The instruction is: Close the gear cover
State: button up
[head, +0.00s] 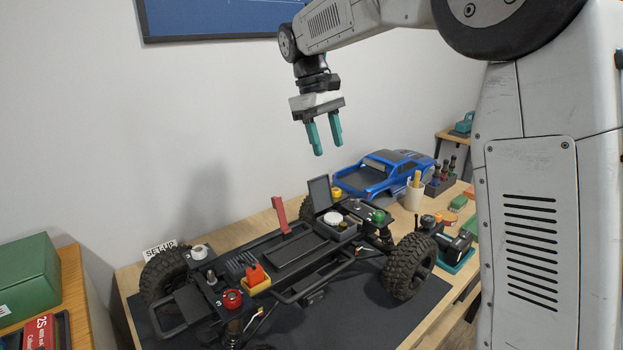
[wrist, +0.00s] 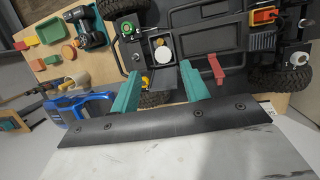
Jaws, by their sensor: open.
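The crawler chassis (head: 290,250) stands on a dark mat on the bench. A flat dark panel, which looks like the gear cover (head: 320,194), stands raised beside a black housing with a round white part (head: 333,218). The white part also shows in the wrist view (wrist: 162,42); the panel appears there between the finger lines, partly edge-on. My gripper (head: 328,149) has two teal fingers, spread apart and empty. It hangs above the raised panel, clear of it. In the wrist view the fingers (wrist: 160,74) point toward the housing.
A red lever (head: 281,214) stands upright left of the panel. A blue truck body (head: 385,172), a cup (head: 414,195) and a tool holder (head: 440,182) are behind to the right. A wall is behind the bench. The air around my gripper is free.

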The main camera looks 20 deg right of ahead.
jog(key=n+g, duration=0.1)
send_near(319, 194)
jog(key=w+r, duration=0.1)
jog(key=w, duration=0.1)
jog(key=a, duration=0.1)
jog(key=shift+h, duration=0.4)
jog(key=x, duration=0.7)
jog(key=shift+w+f, duration=0.15)
jog(key=shift+f, duration=0.15)
grip_shut()
